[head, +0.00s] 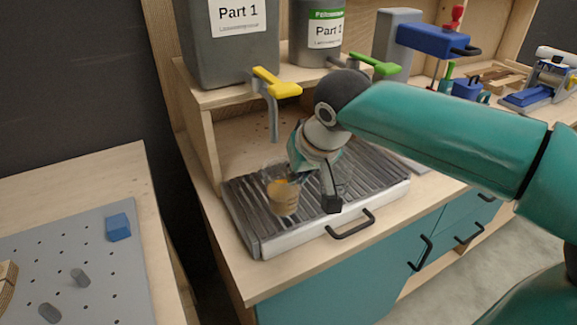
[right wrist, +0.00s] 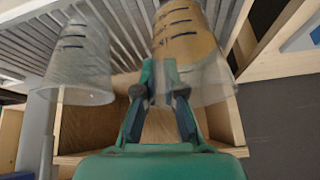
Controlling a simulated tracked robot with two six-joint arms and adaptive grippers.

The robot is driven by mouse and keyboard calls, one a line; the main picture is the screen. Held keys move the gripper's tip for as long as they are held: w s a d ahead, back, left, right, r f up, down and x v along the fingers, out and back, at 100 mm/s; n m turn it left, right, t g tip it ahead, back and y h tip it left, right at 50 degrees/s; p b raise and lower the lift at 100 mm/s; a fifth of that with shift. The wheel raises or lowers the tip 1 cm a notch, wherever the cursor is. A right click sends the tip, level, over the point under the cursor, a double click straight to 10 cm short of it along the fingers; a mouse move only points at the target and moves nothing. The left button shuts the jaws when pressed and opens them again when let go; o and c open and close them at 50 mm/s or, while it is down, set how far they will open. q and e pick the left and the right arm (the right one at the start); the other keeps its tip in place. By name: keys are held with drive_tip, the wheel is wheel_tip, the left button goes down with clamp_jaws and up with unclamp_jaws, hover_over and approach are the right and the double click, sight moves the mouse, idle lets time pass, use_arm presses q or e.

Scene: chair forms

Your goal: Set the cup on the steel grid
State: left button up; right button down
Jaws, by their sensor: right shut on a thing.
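A clear cup with tan contents (head: 283,198) is over the left front part of the steel grid (head: 385,183). It looks upright. I cannot tell for sure whether its base touches the bars. My right gripper (head: 306,190) reaches down over the grid and is shut on this cup. In the right wrist view the fingers (right wrist: 160,92) meet at the wall near the cup's rim, and the tan contents (right wrist: 184,35) show beyond them. A second clear cup (right wrist: 78,62), without tan contents, stands beside it in that view. My left gripper is not in view.
Two grey containers labelled Part 1 stand on the shelf above, with a yellow tap (head: 277,83) and a green tap (head: 375,64) overhanging the grid. A black handle (head: 350,224) sticks out in front. A pegboard (head: 90,255) is at the left.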

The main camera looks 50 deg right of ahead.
drive_tip(key=w, duration=0.1)
drive_tip(key=w+d, duration=0.1)
drive_tip(key=w, duration=0.1)
drive_tip(key=shift+w+d+p, duration=0.1)
drive_tip(key=shift+p, duration=0.2)
drive_tip(key=shift+x, duration=0.8)
drive_tip(key=shift+f, duration=0.15)
drive_tip(key=c, duration=1.7)
unclamp_jaws()
drive_tip(key=o, duration=0.4)
